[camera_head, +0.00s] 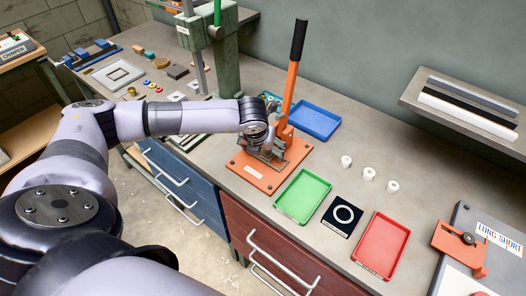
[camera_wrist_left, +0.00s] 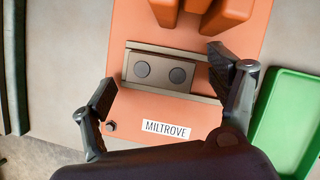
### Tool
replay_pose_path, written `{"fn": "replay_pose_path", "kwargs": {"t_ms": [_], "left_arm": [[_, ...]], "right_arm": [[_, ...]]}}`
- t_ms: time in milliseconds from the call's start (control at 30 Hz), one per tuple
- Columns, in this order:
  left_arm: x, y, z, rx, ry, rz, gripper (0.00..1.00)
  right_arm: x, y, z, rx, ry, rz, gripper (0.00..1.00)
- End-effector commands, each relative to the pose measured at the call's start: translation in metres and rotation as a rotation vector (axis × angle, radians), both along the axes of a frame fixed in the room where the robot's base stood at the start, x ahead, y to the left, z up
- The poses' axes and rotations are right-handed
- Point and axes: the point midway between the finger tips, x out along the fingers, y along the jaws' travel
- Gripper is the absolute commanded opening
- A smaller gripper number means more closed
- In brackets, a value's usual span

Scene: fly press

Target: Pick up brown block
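A brown block (camera_wrist_left: 160,73) with two dark round spots lies on the orange press base (camera_wrist_left: 125,22) in the left wrist view, against a metal rail. My left gripper (camera_wrist_left: 162,82) is open, with one finger off each end of the block. Neither finger appears to touch it. In the head view, my left gripper (camera_head: 266,152) is over the press base (camera_head: 264,178) and hides the block.
The press has a long upright lever (camera_head: 293,75). A green tray (camera_head: 302,197), blue tray (camera_head: 315,121) and red tray (camera_head: 381,245) lie around it. Several small parts, including a dark brown piece (camera_head: 177,71), lie at the back left.

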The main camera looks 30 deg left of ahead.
Motion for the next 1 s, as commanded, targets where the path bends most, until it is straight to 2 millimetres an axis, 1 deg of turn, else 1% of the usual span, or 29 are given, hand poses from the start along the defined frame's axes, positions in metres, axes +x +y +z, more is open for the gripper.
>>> {"fn": "replay_pose_path", "kwargs": {"t_ms": [67,867,900,1000], "left_arm": [[0.0001,0.0001,0.0003,0.000,0.000,0.000,0.73],[0.0001,0.0005,0.0007,0.001,-0.001,0.001,0.20],[0.0004,0.0004,0.0010,0.000,-0.001,0.001,0.18],[0.0003,0.0005,0.0010,0.001,-0.001,0.001,0.18]], "right_arm": [[0.0002,-0.0004,0.0000,0.000,0.000,0.000,0.43],[0.0002,-0.0023,0.0001,-0.003,0.000,0.001,0.43],[0.0002,-0.0022,0.0001,-0.003,0.000,0.001,0.43],[0.0001,-0.0022,0.0001,-0.003,0.000,0.000,0.43]]}}
